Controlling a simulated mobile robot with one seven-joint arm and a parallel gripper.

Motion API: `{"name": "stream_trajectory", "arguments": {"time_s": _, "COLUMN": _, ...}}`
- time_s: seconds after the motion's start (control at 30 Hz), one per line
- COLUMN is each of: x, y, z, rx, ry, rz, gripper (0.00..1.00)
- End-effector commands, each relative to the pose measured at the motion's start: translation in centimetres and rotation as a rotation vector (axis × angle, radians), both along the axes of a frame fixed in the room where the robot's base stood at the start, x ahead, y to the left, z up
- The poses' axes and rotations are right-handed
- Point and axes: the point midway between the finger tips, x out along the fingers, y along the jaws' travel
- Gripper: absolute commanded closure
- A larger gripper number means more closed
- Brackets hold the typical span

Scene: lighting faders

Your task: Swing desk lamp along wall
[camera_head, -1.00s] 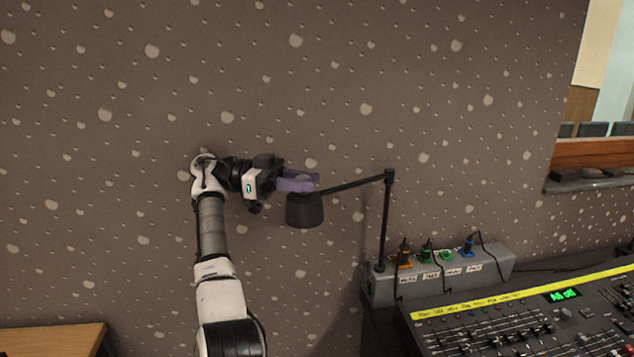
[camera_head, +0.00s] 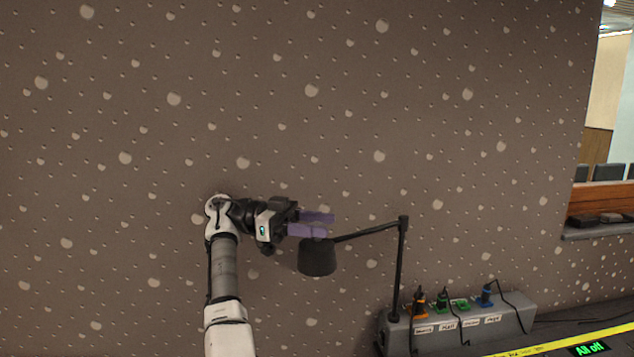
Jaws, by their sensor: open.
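One finger is nearer the camera and one farther. The joint at the shade's top is partly hidden by the fingers, and I cannot tell whether they touch it.
The dark speckled wall (camera_head: 250,100) stands close behind my arm and the lamp. A grey power box (camera_head: 520,314) with coloured plugs and cables sits at the post's foot. A console with a yellow strip (camera_head: 560,340) is at lower right. A window ledge (camera_head: 600,231) is far right.

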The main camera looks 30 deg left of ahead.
Motion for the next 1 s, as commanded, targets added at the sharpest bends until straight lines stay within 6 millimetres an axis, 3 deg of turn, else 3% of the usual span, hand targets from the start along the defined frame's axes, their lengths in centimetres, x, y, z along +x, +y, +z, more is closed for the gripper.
{"name": "stream_trajectory", "arguments": {"time_s": 0.27, "x": 0.0, "y": -0.1, "z": 5.5, "rx": 0.003, "ry": -0.002, "rz": 0.001, "gripper": 0.51}}
{"name": "stream_trajectory", "arguments": {"time_s": 0.5, "x": 0.0, "y": 0.0, "z": 12.2, "rx": 0.003, "ry": 0.001, "rz": 0.002, "gripper": 0.51}}
{"name": "stream_trajectory", "arguments": {"time_s": 0.8, "x": 0.0, "y": 0.0, "z": 17.0, "rx": 0.000, "ry": 0.000, "rz": 0.000, "gripper": 0.51}}
{"name": "stream_trajectory", "arguments": {"time_s": 1.0, "x": 0.0, "y": -0.1, "z": 18.6, "rx": 0.001, "ry": 0.003, "rz": -0.001, "gripper": 0.51}}
